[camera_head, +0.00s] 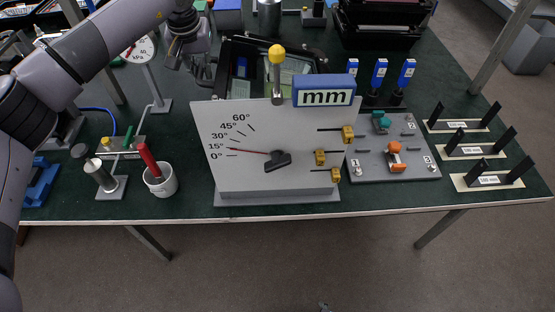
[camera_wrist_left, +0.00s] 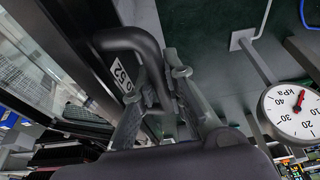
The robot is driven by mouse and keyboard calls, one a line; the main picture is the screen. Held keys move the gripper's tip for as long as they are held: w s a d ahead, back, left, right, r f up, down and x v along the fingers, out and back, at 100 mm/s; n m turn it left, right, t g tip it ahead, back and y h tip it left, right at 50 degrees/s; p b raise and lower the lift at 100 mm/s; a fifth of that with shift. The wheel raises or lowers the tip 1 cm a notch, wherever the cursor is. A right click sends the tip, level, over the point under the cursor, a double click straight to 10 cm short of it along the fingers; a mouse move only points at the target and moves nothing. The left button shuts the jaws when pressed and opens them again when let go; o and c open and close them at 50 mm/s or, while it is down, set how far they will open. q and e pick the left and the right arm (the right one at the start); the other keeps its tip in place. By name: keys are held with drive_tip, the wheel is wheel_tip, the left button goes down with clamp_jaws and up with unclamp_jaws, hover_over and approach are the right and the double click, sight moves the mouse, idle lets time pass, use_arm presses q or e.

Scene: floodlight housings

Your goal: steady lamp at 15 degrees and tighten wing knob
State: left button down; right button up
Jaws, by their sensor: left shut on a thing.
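The lamp (camera_head: 239,47) is a dark floodlight housing behind a grey angle board (camera_head: 240,175), which hides its lower part. A thin red pointer (camera_head: 250,151) lies close to the 15° mark. A black wing-shaped knob (camera_head: 278,160) sits at the pointer's right end on the board's face; I take it for the wing knob. My left gripper (camera_head: 204,76) is at the lamp's left side. In the left wrist view its fingers are closed around a dark bent bar (camera_wrist_left: 130,38) beside the housing. The exact contact is partly hidden. My right gripper is not visible.
A round dial gauge (camera_head: 138,50) on a stand is left of my gripper. A white cup (camera_head: 161,180) with a red-handled tool stands left of the board. A grey plate (camera_head: 395,165) with clamps lies right.

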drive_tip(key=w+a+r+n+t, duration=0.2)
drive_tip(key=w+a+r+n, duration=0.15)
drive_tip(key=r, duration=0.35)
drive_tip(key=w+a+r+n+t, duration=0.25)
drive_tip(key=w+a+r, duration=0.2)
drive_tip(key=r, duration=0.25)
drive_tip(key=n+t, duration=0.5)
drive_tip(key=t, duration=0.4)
approach(278, 169)
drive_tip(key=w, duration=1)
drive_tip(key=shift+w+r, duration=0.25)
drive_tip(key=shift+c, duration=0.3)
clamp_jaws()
